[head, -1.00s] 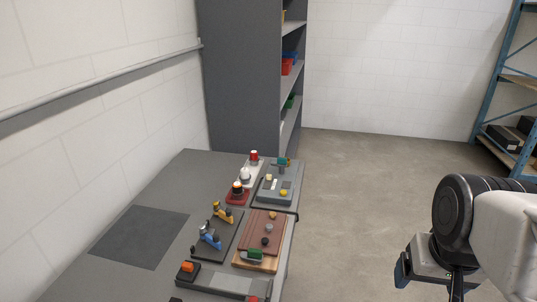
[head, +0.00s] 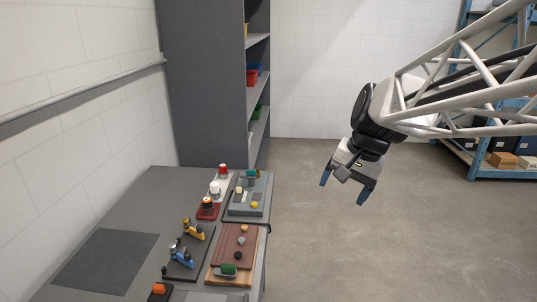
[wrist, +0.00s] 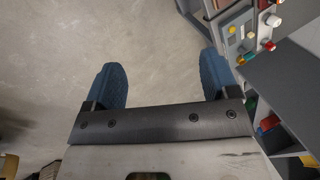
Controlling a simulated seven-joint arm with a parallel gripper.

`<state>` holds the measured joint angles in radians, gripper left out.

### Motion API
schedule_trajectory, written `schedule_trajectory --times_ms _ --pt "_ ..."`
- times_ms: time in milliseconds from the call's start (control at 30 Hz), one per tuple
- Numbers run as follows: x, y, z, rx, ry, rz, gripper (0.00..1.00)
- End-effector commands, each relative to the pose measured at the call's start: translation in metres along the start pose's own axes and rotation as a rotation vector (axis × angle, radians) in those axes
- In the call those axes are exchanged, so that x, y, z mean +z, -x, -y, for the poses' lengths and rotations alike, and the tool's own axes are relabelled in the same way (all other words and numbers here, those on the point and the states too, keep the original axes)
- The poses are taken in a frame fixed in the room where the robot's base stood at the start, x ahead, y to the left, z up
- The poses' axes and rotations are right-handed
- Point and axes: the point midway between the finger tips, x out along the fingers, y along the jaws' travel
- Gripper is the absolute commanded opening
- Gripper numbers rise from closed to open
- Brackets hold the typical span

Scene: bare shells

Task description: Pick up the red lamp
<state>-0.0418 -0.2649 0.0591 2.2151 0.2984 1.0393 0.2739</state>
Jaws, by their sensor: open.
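The red lamp (head: 223,170) stands upright on a white base at the far end of the grey table, near the dark cabinet. A white lamp (head: 215,188) shares the strip in front of it, and an orange-topped lamp (head: 207,203) stands on a red base nearer. My gripper (head: 345,188) hangs over the floor to the right of the table, well apart from the lamps, its blue fingers open and empty. In the wrist view the open fingers (wrist: 160,80) show over bare floor; the red lamp (wrist: 269,46) appears small at upper right.
A grey panel with knobs (head: 236,211) sits just right of the lamps. Boards with yellow and blue levers (head: 187,250) and a brown board (head: 234,246) lie nearer. A tall shelf cabinet (head: 205,90) rises behind the table. Floor to the right is free.

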Motion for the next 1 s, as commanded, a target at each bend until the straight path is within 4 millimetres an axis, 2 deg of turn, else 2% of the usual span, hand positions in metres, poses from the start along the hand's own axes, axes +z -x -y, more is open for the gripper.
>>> schedule_trajectory --times_ms 100,567,1000 --pt "-0.022 -0.004 0.019 -0.025 -0.045 0.029 0.81" --pt "-0.102 -0.025 0.094 -0.117 -0.225 0.143 0.81" --pt "-0.176 -0.062 0.163 -0.192 -0.393 0.267 0.81"
